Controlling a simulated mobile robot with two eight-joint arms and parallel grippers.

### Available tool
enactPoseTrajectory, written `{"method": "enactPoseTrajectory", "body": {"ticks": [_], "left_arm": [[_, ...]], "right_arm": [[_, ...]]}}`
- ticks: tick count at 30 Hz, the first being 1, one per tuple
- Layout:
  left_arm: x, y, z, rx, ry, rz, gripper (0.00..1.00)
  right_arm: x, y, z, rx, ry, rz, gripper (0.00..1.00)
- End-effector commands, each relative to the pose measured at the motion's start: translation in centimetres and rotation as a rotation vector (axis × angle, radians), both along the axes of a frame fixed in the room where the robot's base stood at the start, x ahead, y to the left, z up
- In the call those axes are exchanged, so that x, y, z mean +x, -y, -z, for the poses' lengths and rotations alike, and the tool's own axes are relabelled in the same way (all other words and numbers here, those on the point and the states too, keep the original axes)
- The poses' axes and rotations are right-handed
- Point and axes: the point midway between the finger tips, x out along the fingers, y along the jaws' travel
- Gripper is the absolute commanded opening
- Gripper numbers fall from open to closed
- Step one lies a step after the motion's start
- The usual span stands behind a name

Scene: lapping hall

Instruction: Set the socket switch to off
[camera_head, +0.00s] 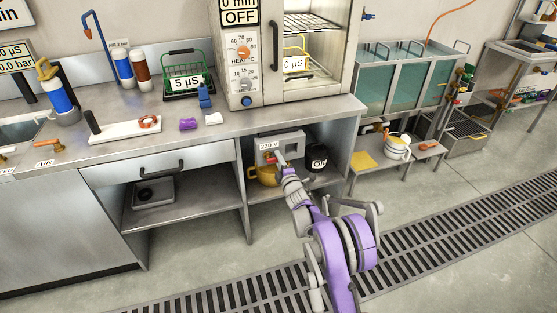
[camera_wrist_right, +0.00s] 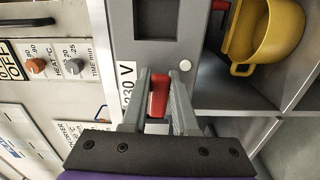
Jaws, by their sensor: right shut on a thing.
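The socket box (camera_head: 285,140) is a grey unit under the bench, labelled "230 V". In the right wrist view it fills the upper middle as a grey panel (camera_wrist_right: 122,30) with a dark recessed outlet (camera_wrist_right: 158,18). The red switch (camera_wrist_right: 158,95) sits below the outlet in that picture, beside the label. My right gripper (camera_head: 274,158) reaches under the bench to the box's front. In the wrist view its fingers (camera_wrist_right: 161,90) are on both sides of the red switch, closed on it. Its on or off position cannot be read. My left gripper is in neither view.
A black oil container (camera_head: 317,158) stands to the right. The bench top (camera_head: 130,102) overhangs the shelf. The floor in front is clear.

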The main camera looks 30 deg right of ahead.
Motion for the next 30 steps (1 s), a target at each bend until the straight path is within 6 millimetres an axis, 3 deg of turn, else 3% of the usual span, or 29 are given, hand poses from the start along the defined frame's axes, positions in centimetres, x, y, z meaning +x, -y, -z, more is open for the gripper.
{"method": "enactPoseTrajectory", "body": {"ticks": [30], "left_arm": [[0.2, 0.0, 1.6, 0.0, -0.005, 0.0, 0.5]], "right_arm": [[0.3, -1.4, 2.7, 0.862, 0.207, 0.0, 0.0]]}}
